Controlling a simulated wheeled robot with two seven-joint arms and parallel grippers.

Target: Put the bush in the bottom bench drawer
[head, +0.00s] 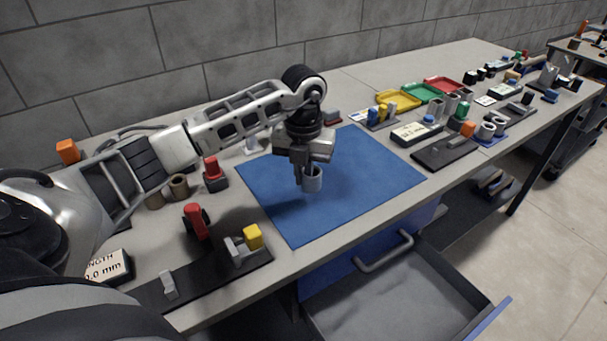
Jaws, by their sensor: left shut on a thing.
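The bush is a short grey hollow cylinder (313,181) over the blue mat (370,187) on the bench. My left gripper (308,176) points down and is shut on the bush; one finger shows at its left side. I cannot tell whether the bush touches the mat. A bench drawer (395,300) with a grey inside and a blue front stands pulled out below the bench edge, and its visible floor is empty. A blue drawer front with a grey handle (384,252) is above it. My right gripper is not in view.
Red clamps (196,220), brown bushes (179,187) and a dark fixture board (215,270) lie left of the mat. Yellow, green and red trays (422,92) and several small parts stand to the right. The mat around the bush is clear.

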